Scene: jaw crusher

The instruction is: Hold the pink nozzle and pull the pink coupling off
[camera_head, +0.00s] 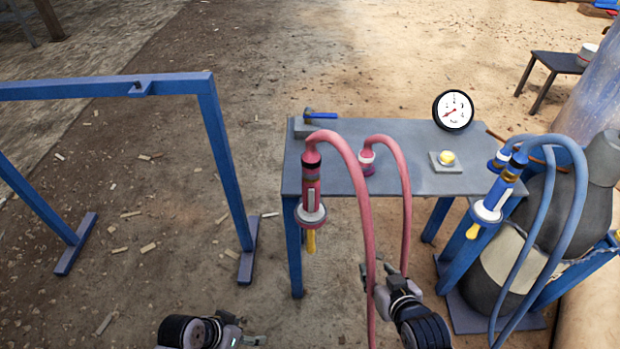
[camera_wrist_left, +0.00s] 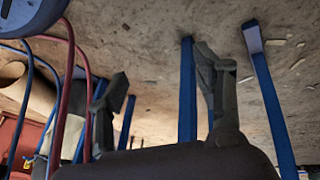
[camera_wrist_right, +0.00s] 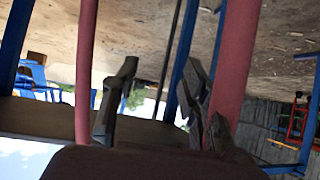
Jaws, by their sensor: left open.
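The pink nozzle (camera_head: 311,191) hangs upright at the table's front left corner, with a white collar and a yellow tip below. A pink hose (camera_head: 351,165) arches from its top. A second pink hose end with a pink and white fitting (camera_head: 367,162) stands on the table; I cannot tell which fitting is the coupling. My left gripper (camera_head: 252,341) is open and empty, low at the bottom edge, well below the nozzle. It also shows in the left wrist view (camera_wrist_left: 165,95). My right gripper (camera_head: 372,273) is beside the hanging pink hoses; its fingers are apart in the right wrist view (camera_wrist_right: 160,95).
The grey table (camera_head: 420,180) carries a blue-handled tool (camera_head: 320,115), a gauge (camera_head: 454,111) and a yellow button (camera_head: 447,157). Blue nozzle (camera_head: 491,205) and hoses hang at right beside a grey tank (camera_head: 575,190).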

